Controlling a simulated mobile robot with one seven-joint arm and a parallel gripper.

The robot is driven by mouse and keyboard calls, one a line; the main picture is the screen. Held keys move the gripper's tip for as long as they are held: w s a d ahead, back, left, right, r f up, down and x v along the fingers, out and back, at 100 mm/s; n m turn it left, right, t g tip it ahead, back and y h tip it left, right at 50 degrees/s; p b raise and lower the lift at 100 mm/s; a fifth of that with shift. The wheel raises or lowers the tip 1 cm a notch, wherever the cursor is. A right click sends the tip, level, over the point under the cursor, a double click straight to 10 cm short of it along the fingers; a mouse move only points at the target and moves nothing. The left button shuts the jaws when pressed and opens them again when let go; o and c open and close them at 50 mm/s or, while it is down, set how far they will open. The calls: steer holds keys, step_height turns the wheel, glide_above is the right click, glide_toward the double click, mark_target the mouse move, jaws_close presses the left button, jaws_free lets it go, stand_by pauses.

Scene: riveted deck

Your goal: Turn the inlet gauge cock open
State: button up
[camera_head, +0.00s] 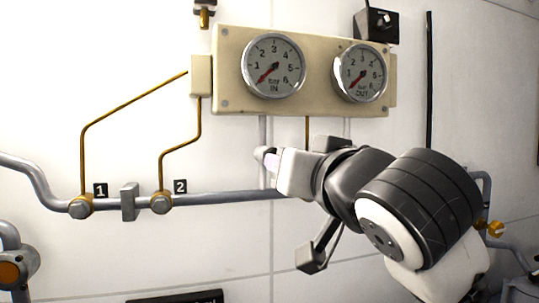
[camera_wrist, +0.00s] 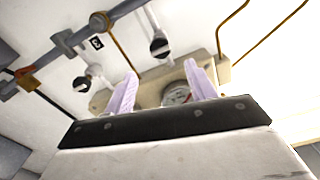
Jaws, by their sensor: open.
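The inlet gauge (camera_head: 273,66), marked IN, is on the left of the cream panel, its needle pointing down-left near zero. In the wrist view, apparently upside down, a round black cock with a white mark (camera_wrist: 160,47) sits on a grey stem just beyond the fingertips; it appears to be the inlet cock. A similar cock (camera_wrist: 82,84) is further left, apparently the outlet one. In the head view both cocks are hidden or not clear behind my arm. My gripper (camera_head: 267,157) is below the inlet gauge, fingers apart and empty; they also show in the wrist view (camera_wrist: 160,71).
The outlet gauge (camera_head: 360,72), marked OUT, is beside the inlet gauge. The cream panel (camera_head: 230,96) overhangs my gripper. A grey pipe (camera_head: 225,198) with fittings 1 and 2 runs along the wall below. Thin brass tubes (camera_head: 135,102) rise at the left. The lower wall is mostly bare.

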steer(key=p+x, duration=0.3)
steer(key=x, duration=0.9)
steer(key=shift+p, duration=0.4)
steer(key=shift+f, duration=0.1)
steer(key=c, duration=1)
